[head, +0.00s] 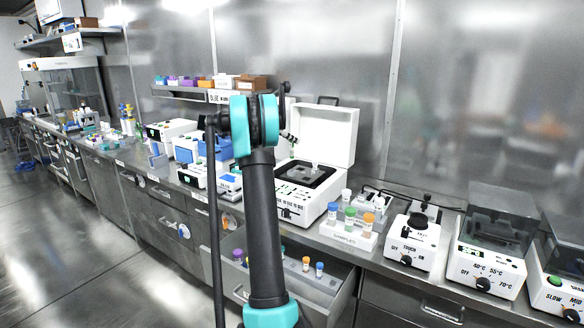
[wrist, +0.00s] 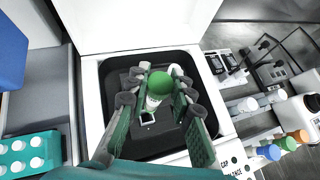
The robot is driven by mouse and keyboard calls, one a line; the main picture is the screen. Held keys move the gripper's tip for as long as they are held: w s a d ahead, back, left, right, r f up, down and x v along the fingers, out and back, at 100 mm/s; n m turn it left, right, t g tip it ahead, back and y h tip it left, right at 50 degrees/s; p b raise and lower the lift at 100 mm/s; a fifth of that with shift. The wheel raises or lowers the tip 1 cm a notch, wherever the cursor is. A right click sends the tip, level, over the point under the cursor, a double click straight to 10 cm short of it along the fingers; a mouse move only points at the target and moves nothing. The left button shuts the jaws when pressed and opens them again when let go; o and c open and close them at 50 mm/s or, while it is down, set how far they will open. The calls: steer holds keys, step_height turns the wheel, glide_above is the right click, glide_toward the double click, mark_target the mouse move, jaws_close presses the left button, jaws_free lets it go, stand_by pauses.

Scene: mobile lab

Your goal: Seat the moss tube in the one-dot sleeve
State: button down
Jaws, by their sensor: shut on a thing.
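The moss tube, with a green cap and a pale labelled body (wrist: 160,84), is between the fingers of my gripper (wrist: 158,90) in the wrist view. My gripper is shut on it, over the dark well (wrist: 112,72) of the open white device (head: 286,206). A small pale-edged square opening (wrist: 147,118) shows just below the tube in that view. I cannot make out any dot marks, so I cannot tell which sleeve is the one-dot one. The tube's lower end is hidden. In the head view my arm hides most of the gripper area.
The device's raised white lid (head: 327,133) stands behind the well. A white rack (head: 345,238) with several capped tubes stands to the right. A teal rack (wrist: 28,153) is at lower left in the wrist view. An open drawer (head: 335,292) juts out below the bench.

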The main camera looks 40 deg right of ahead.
step_height(320, 180, down, 12)
steer(key=shift+a+r, duration=0.1)
stand_by(0.4)
steer(key=shift+f, duration=0.2)
steer(key=c, duration=1.3)
jaws_free()
steer(key=shift+a+r, duration=0.1)
steer(key=shift+r, duration=0.15)
steer(key=v, duration=1.1)
steer(key=shift+a+r, duration=0.2)
steer(key=shift+a, duration=0.1)
